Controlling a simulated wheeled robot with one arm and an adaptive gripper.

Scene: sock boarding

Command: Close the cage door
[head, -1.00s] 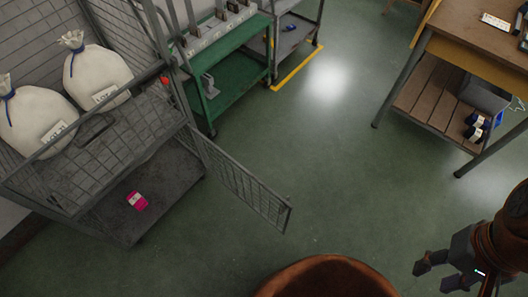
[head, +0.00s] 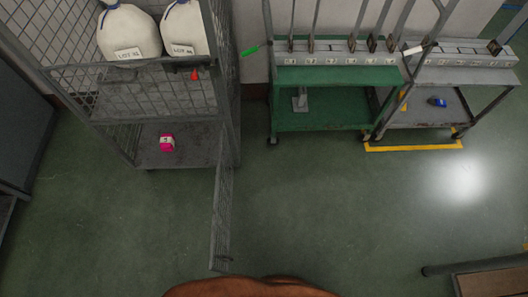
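The cage door (head: 222,215) is a grey wire-mesh panel in the head view. It stands open, hinged at the cage's right front post and swung out toward me over the floor. The cage (head: 150,92) is a grey mesh trolley at the upper left. Its upper part holds two white sacks (head: 128,32) with tags. A pink packet (head: 167,143) lies on its lower deck, behind the open doorway. A small red piece (head: 194,75) shows on the upper front edge near the right post. My gripper is out of view.
A green cart (head: 320,118) and a grey cart (head: 430,110) stand right of the cage, the grey one by a yellow floor line (head: 415,148). A dark cabinet (head: 25,130) is at the left edge. Green floor (head: 330,210) is clear right of the door.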

